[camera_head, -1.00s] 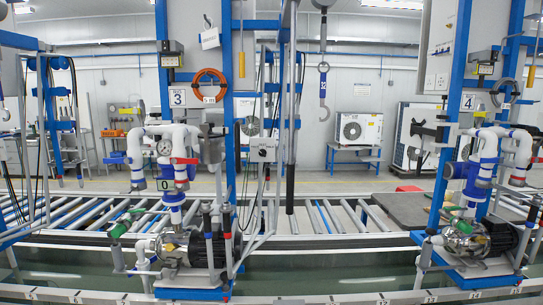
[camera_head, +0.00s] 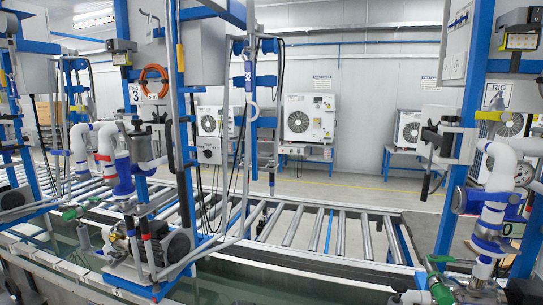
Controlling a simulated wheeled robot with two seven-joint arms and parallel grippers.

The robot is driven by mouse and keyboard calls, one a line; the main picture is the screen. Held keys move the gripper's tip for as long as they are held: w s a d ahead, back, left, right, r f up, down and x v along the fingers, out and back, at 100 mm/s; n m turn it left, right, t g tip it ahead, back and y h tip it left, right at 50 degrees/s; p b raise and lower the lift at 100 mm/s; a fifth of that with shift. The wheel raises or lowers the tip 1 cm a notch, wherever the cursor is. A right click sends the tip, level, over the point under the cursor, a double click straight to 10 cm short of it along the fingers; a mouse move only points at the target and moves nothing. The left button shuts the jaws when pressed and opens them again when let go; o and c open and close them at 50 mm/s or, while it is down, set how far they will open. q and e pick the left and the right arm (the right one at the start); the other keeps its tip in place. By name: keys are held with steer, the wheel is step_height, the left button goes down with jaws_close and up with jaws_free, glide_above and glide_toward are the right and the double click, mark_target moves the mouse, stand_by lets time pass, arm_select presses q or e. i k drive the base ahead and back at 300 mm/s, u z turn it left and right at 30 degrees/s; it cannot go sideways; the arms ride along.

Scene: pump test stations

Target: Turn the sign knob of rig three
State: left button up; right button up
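Rig three (camera_head: 187,130) stands left of centre, marked by a small sign with a 3 (camera_head: 135,93) on its frame. Its white bent pipes with blue fittings (camera_head: 122,178) rise above a pump (camera_head: 172,243) in the trough, seen at an angle. I cannot make out the sign knob of rig three; the small plate on its pipes does not show clearly from here. Neither of my grippers is in view.
Rig four, with its sign (camera_head: 497,95), pipes (camera_head: 493,205) and small plate with a 0 (camera_head: 513,229), stands at the right. A roller conveyor (camera_head: 340,232) runs behind the trough. Fan units (camera_head: 308,118) stand along the back wall.

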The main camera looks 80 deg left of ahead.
mark_target(208, 154)
steer(key=i, duration=0.6)
steer(key=u, duration=2.25)
